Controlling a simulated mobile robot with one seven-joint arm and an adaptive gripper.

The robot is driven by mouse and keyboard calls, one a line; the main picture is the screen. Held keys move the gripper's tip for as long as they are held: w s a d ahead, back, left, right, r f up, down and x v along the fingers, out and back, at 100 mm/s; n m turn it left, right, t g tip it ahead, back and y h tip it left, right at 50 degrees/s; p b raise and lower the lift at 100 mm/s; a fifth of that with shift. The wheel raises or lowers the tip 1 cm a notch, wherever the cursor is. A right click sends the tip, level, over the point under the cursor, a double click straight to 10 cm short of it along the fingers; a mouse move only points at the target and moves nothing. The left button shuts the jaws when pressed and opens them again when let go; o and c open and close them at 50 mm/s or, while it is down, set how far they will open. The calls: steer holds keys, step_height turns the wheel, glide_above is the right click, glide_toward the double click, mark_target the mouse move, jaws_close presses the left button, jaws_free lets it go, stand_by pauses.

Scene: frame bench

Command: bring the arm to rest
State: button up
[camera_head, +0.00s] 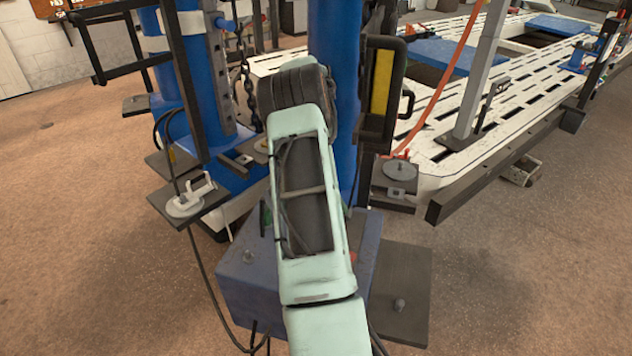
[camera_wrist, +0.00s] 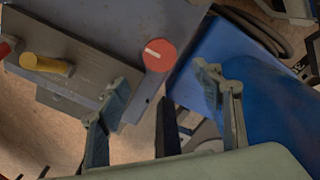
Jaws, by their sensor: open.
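My gripper (camera_wrist: 165,95) shows in the wrist view with its two fingers well apart and nothing between them. Beyond the fingertips is a grey-blue box face carrying a round red knob (camera_wrist: 159,55) with a white mark. In the head view my pale green arm reaches up the middle of the picture, in front of the blue frame post. My gripper cannot be made out in the head view.
A blue post (camera_head: 335,40) stands close behind my arm. The blue-grey box (camera_head: 245,285) sits below it. A yellow lever (camera_wrist: 46,65) is at the left in the wrist view. The slotted white bench (camera_head: 440,155) fills the right rear. Brown floor is open at left and front right.

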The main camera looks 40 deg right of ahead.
steer(key=shift+r, duration=0.75)
